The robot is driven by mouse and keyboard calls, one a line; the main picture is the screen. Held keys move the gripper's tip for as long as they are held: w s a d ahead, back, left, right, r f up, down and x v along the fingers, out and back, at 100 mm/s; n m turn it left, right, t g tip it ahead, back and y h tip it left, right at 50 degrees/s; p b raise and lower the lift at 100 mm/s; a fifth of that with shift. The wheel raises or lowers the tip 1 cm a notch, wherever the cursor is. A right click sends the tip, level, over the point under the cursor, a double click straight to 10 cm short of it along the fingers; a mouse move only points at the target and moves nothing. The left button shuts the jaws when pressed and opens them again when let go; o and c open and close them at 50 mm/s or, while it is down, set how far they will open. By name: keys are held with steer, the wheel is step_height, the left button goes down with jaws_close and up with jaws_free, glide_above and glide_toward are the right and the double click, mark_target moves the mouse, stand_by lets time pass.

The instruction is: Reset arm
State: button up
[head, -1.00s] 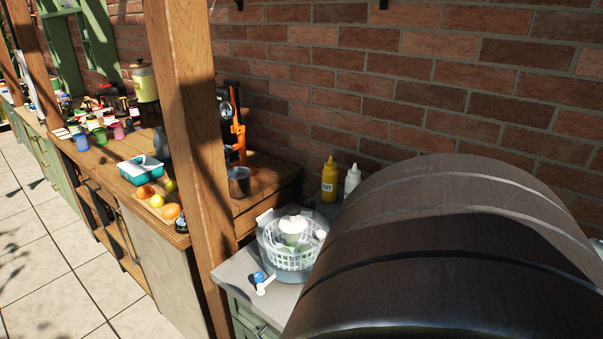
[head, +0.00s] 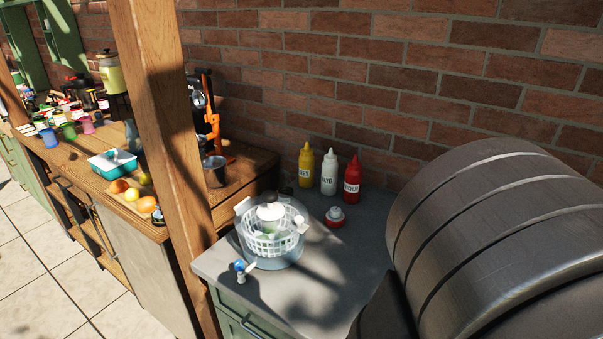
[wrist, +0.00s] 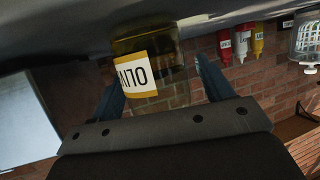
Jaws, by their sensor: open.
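My gripper (wrist: 160,72) shows in the wrist view with its two blue fingers spread wide apart. A translucent olive-brown jar (wrist: 180,42) with a white and yellow label (wrist: 135,75) shows between the fingers. My gripper and the jar do not show in the head view.
A yellow bottle (head: 306,168), a white bottle (head: 329,174) and a red bottle (head: 352,181) stand by the brick wall. A salad spinner (head: 271,232) stands on the grey counter (head: 330,285). A wooden post (head: 160,130) rises left of it. A large grey ribbed form (head: 500,240) blocks the right side.

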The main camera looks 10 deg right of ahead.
stand_by(0.3)
steer(key=shift+v, duration=0.85)
steer(key=v, duration=1)
steer(key=x, duration=1.2)
steer(key=shift+f, duration=0.15)
steer(key=shift+s+r, duration=0.1)
steer(key=shift+r, duration=0.85)
step_height(320, 180, up, 2)
steer(key=shift+r, duration=0.2)
steer(key=shift+s+r, duration=0.2)
steer(key=shift+r, duration=0.1)
steer(key=s+a+r, duration=0.1)
steer(key=s+r, duration=0.5)
steer(key=s, duration=0.4)
steer(key=shift+s+a+r, duration=0.15)
steer(key=shift+s+a, duration=0.1)
steer(key=shift+a, duration=0.05)
